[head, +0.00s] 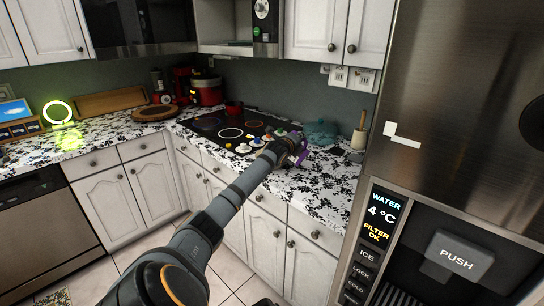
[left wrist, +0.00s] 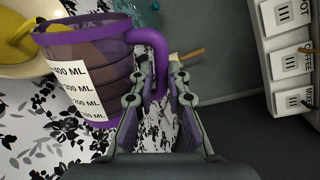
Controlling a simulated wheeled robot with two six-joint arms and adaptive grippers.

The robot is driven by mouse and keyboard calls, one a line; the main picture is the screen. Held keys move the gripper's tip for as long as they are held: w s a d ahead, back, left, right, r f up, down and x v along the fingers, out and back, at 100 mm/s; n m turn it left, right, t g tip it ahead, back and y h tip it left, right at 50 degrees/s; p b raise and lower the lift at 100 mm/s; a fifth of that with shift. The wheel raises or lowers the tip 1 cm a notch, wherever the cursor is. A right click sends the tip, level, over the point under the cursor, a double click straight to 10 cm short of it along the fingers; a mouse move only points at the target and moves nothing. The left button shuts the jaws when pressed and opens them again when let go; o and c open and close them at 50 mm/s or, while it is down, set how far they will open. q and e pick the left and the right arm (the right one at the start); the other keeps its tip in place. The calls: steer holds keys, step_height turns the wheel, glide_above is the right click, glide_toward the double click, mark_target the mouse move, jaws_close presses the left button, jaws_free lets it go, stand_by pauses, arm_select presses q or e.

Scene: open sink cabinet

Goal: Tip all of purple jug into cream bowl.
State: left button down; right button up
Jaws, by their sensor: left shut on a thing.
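The purple jug (left wrist: 115,75) is see-through, with a white ML scale label. It fills the left part of the left wrist view. My left gripper (left wrist: 158,92) is shut on its purple handle. In the head view my left gripper (head: 294,146) is over the counter beside the cooktop and hides most of the jug; a purple bit of the jug (head: 302,157) shows. The cream bowl (left wrist: 42,70) is at the upper left of the left wrist view, behind the jug, with something yellow inside. I cannot tell the jug's fill. My right gripper is out of view.
The black cooktop (head: 222,124) lies left of my gripper, with several small colourful things at its front edge. A teal translucent object (head: 321,131) and a holder with a wooden stick (head: 358,139) stand behind to the right. The steel fridge (head: 460,90) blocks the right side.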

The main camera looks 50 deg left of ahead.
arm_select(q)
steer(key=shift+s+a+r+n, duration=0.25)
steer(key=shift+a+r+n, duration=0.45)
steer(key=shift+r+n, duration=0.1)
stand_by(0.5)
steer(key=shift+s+a+r+h, duration=0.1)
steer(key=shift+a+h, duration=0.1)
steer(key=shift+h, duration=0.1)
steer(key=shift+s+a+r+n, duration=0.25)
steer(key=shift+a+r+n, duration=0.1)
steer(key=shift+a, duration=0.3)
steer(key=shift+s+a+r+n, duration=0.2)
steer(key=shift+a+n, duration=0.15)
steer(key=shift+a, duration=0.3)
steer(key=shift+a+r, duration=0.1)
steer(key=shift+a, duration=0.1)
steer(key=shift+s+a+r+h, duration=0.1)
steer(key=shift+a+h, duration=0.05)
steer(key=shift+h, duration=0.15)
